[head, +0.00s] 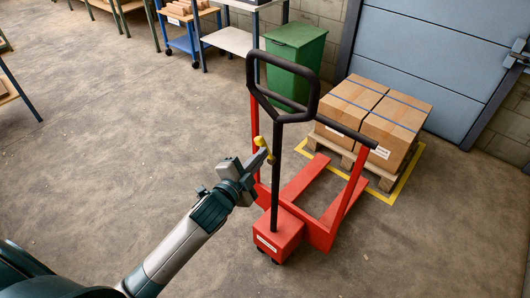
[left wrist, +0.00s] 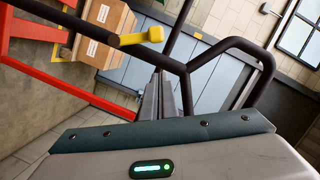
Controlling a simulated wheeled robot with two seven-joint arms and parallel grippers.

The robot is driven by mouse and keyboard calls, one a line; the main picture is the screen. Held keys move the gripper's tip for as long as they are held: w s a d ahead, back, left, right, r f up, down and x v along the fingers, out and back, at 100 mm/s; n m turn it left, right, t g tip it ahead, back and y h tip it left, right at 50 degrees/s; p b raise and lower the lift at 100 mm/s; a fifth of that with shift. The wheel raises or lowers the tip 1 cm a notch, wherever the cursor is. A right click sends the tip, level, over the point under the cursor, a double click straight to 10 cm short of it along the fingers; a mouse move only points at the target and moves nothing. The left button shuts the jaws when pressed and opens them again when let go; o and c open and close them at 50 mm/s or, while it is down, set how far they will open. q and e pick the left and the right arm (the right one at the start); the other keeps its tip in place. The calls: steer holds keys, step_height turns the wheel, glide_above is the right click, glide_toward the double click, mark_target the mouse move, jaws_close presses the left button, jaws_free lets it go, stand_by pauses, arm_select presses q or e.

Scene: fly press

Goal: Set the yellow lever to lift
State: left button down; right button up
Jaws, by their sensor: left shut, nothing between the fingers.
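The small yellow lever (head: 263,142) sits on the black upright shaft of the red pallet truck (head: 279,232), below the black loop handle (head: 309,92). In the left wrist view the yellow lever (left wrist: 143,38) sticks out beside the black bars, just beyond and left of my fingertips. My left gripper (head: 261,158) is shut and empty, its tip close to the lever in the head view. In the left wrist view the shut fingers (left wrist: 158,85) point toward the handle; a gap to the lever shows, and I cannot tell of any contact. My right gripper is not in view.
A wooden pallet (head: 382,181) with brown boxes (head: 372,117) stands behind the truck, inside a yellow floor marking (head: 407,178). A green bin (head: 293,62) stands behind the handle. A blue door (head: 430,55) is at the back.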

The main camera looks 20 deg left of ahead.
arm_select(q)
steer(key=s, duration=0.3)
steer(key=s+b, duration=0.1)
steer(key=s, duration=0.1)
steer(key=shift+a+r, duration=0.3)
steer(key=shift+w, duration=0.1)
steer(key=s+a+f+n+g+y, duration=0.1)
steer(key=a+f+n+g, duration=0.1)
steer(key=f, duration=0.9)
steer(key=s+a+f+n+g+y, duration=0.1)
steer(key=f+g, duration=0.1)
steer(key=f, duration=1)
steer(key=s+a+f+n+g, duration=0.15)
steer(key=s+f, duration=0.25)
steer(key=f, duration=0.5)
steer(key=s+f+n+g, duration=0.1)
steer(key=s+f+g, duration=0.1)
steer(key=s+f, duration=0.5)
steer(key=s+f+n+g, duration=0.1)
steer(key=s+f+g, duration=0.1)
steer(key=s+f, duration=0.6)
steer(key=s+d+f+n+g, duration=0.1)
steer(key=s+f+n+g, duration=0.1)
steer(key=s+f, duration=0.7)
steer(key=s+d+f+n+g, duration=0.1)
steer(key=s+f+g, duration=0.3)
steer(key=s, duration=1.6)
step_height(320, 180, down, 4)
steer(key=shift+f+n, duration=0.25)
steer(key=shift+n, duration=0.5)
